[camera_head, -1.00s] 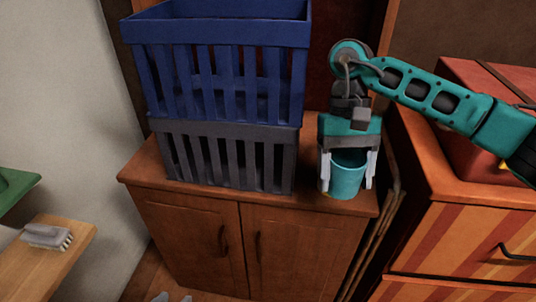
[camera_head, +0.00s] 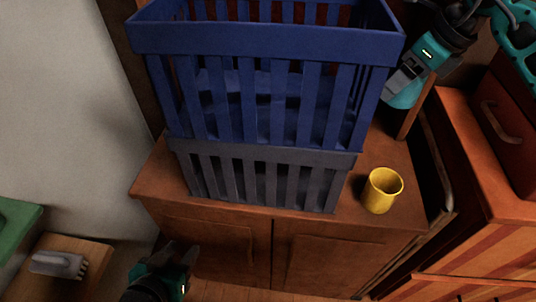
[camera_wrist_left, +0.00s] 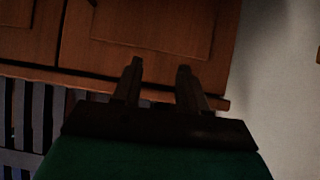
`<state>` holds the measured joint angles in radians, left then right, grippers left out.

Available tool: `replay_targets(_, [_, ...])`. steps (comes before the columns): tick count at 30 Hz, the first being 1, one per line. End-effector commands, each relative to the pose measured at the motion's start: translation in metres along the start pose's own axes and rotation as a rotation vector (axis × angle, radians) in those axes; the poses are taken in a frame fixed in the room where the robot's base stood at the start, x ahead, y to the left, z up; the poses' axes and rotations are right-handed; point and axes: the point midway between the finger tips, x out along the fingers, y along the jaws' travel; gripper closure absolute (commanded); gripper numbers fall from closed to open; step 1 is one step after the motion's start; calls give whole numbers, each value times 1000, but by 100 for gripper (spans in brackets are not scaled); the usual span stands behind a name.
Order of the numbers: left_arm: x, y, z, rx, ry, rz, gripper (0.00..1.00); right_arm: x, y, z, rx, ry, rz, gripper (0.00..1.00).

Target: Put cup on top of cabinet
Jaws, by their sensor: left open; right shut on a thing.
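A yellow cup (camera_head: 381,192) stands upright on the right front of the top of the brown cabinet (camera_head: 385,226). My right gripper (camera_head: 404,80), at the upper right, is shut on a teal cup (camera_head: 404,94), which is tilted and partly hidden by the gripper. It is behind and above the yellow cup, apart from it. My left gripper (camera_head: 181,255) is open and empty, low in front of the cabinet doors. In the left wrist view its two fingers (camera_wrist_left: 160,80) stand apart before the cabinet doors (camera_wrist_left: 150,30).
A blue crate (camera_head: 265,42) sits on a grey crate (camera_head: 262,158) on the cabinet, filling its left and middle. A red-brown drawer unit (camera_head: 490,215) stands at right. A brush (camera_head: 57,264) lies on a wooden surface (camera_head: 95,252) at lower left.

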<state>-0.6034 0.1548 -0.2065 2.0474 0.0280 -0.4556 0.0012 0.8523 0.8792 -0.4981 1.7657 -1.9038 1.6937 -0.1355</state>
Motion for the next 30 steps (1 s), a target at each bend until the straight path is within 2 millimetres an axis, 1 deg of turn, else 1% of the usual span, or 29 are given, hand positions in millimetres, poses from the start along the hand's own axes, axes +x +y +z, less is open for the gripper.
replay_targets(1, [-1,0,-1,0,1,0,57,-4,-3,0,46,0,-21,59])
replay_targets(4, [-1,0,-2,0,2,0,57,-8,-7,-1,109,2,-45,59])
replay_targets(8, [0,0,-4,-1,4,-1,57,-9,-9,-1,137,2,-56,59])
replay_targets(11, [0,1,-4,-5,7,-1,57,-5,-9,-2,138,3,-55,59])
replay_targets(14, [3,2,-2,-9,8,0,57,10,-8,-9,137,5,-51,59])
replay_targets(18, [6,4,0,-12,7,5,57,45,-8,-24,138,8,-49,59])
replay_targets(24, [10,4,-4,-10,25,9,57,94,-8,-44,137,7,-49,59])
replay_targets(27, [12,4,-1,-9,24,9,57,115,-7,-53,137,5,-50,59])
replay_targets(30, [14,4,2,-6,22,9,57,129,-8,-59,136,5,-52,59])
